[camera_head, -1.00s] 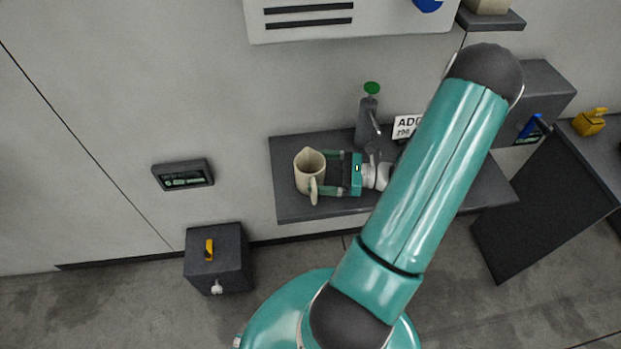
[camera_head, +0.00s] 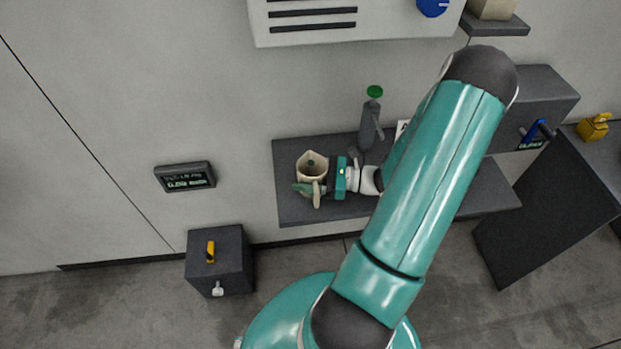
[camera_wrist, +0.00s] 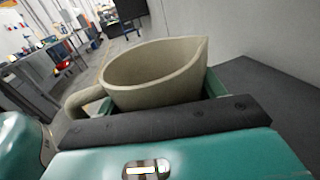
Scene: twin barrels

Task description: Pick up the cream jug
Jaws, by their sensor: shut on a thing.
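The cream jug (camera_head: 313,177) is over the left part of the dark wall shelf (camera_head: 292,211), its handle toward the front. My gripper (camera_head: 307,175) reaches it from the right and is shut on it. One green finger crosses the front side near the handle; a small dark green bit shows at the jug's mouth. In the wrist view the jug (camera_wrist: 160,88) fills the space before the palm, upright to slightly tilted, spout to the right and handle to the left. Its base is hidden, so I cannot tell whether it touches the shelf.
A grey bottle with a green top (camera_head: 370,120) stands on the shelf behind my wrist. A sign (camera_head: 402,128) is partly hidden by my arm. A dark box (camera_head: 220,262) is at the lower left. The wall (camera_head: 220,100) is close behind; the shelf's left end has no other objects.

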